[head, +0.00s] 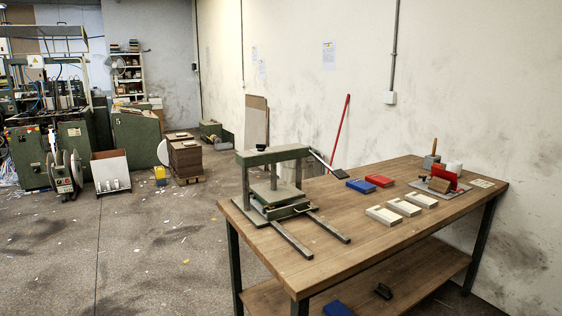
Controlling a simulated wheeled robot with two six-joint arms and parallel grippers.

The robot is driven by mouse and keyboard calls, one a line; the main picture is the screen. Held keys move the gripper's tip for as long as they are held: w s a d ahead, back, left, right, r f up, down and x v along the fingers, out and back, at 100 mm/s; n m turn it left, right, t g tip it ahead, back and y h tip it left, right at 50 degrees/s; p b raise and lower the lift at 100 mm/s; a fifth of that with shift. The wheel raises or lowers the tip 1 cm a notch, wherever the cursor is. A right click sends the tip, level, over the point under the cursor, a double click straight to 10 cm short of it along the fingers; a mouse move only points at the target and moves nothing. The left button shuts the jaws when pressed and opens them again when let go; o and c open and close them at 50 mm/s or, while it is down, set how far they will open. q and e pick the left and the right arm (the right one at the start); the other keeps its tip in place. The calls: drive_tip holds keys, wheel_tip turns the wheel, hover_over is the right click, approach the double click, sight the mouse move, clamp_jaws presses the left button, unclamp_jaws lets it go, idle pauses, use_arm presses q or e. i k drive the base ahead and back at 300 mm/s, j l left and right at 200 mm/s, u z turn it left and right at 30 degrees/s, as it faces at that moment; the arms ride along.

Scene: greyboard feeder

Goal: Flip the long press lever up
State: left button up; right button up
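A press (272,157) with a green top beam stands at the left end of the wooden table (400,220). A pale bar that looks like its long lever (323,160) runs from the right end of the beam, sloping down to the right. A dark piece (340,173) shows at the bar's lower end, just above or on the table; I cannot tell which. Two metal rails (297,239) stick out from the press base toward the front. Neither of my grippers is in view, and nothing is seen touching the press.
A blue block (360,186), a red block (379,180) and three pale blocks (404,207) lie right of the press. A small fixture (440,183) stands at the right end. A red pole (341,128) shows behind the lever. Open floor (150,250) lies left.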

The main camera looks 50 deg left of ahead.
sight(340, 174)
drive_tip(key=u, duration=1.2)
drive_tip(key=i+j+z, duration=0.2)
drive_tip(key=i, duration=0.3)
drive_tip(key=i+z, duration=0.2)
drive_tip(key=i, duration=0.35)
drive_tip(key=i+j+z, duration=0.2)
drive_tip(key=i, duration=0.25)
drive_tip(key=j, duration=0.05)
